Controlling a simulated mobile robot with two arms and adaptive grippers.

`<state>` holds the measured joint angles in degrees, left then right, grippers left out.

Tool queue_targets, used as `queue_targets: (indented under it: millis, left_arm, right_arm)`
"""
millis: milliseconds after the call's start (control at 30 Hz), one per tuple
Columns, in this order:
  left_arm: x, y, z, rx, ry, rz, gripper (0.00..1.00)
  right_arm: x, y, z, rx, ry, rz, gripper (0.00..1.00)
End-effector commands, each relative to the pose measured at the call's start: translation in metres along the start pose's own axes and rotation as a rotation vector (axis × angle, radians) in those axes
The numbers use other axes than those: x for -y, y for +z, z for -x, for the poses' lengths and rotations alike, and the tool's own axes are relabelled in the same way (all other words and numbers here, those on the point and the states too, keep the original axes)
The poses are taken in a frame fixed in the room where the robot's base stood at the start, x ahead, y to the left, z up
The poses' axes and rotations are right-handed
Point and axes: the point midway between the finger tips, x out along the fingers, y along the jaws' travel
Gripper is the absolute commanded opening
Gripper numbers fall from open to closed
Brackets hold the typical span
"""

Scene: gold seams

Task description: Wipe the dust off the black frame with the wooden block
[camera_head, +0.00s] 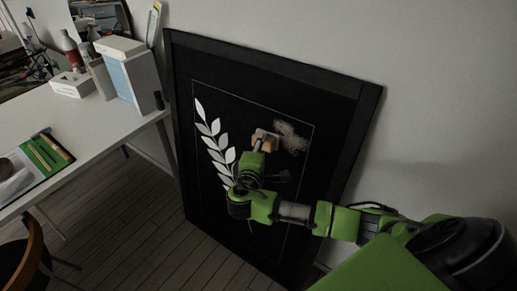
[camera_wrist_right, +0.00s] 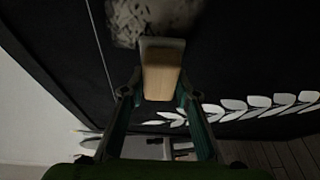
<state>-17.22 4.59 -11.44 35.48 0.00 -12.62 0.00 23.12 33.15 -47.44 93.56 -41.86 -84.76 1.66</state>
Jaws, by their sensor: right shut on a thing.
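The black frame (camera_head: 355,130) leans upright against the wall, with a white leaf branch (camera_head: 213,140) on its dark panel. A pale grey dust patch (camera_head: 293,137) lies on the upper right of that panel. My right gripper (camera_wrist_right: 158,92) is shut on the wooden block (camera_wrist_right: 161,78), which also shows in the head view (camera_head: 265,137) just left of the dust. In the wrist view the dust (camera_wrist_right: 150,18) lies just beyond the block's pale far end. I cannot tell whether the block touches the panel. My left gripper is not in view.
A white table (camera_head: 95,125) stands at the left, its corner close to the frame's left edge. It holds a pale box (camera_head: 130,78), bottles and a green tray (camera_head: 45,153). A chair (camera_head: 25,245) is at lower left. Wooden floor (camera_head: 150,225) is clear before the frame.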

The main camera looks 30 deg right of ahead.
Motion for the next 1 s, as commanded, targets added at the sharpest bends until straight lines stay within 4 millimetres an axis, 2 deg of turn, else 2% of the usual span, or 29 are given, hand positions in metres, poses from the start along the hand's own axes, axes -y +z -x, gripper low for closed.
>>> queue_targets:
  millis: [1000]
  left_arm:
    - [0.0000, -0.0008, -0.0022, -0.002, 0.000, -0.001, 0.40]
  right_arm:
    - [-0.0001, 0.0038, -0.0089, 0.000, 0.001, 0.001, 0.11]
